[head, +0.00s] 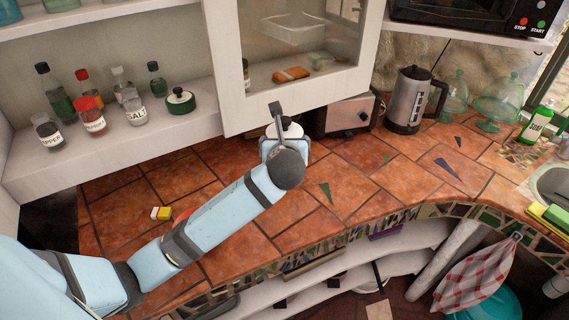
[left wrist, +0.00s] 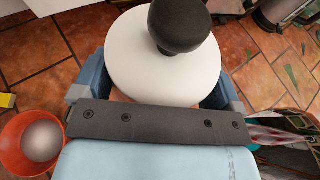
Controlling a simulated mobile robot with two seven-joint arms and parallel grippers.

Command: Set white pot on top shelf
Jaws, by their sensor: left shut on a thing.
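The white pot (head: 291,130) shows only in part in the head view, behind my left wrist and in front of the cabinet door. In the left wrist view the white pot (left wrist: 140,62) shows as a round white top with a dark knob. My left gripper (left wrist: 150,92) is shut on the pot, with a blue finger on each side. My left arm hides the gripper's fingertips in the head view. The pot's lower part is hidden. The upper shelf (head: 110,8) at the top left holds a few cups at the picture's edge. My right gripper is not in view.
A lower shelf (head: 165,138) holds several spice bottles and a green jar (head: 180,101). The cabinet door (head: 297,105) stands close behind the pot. A toaster (head: 345,115) and kettle (head: 408,100) stand to the right.

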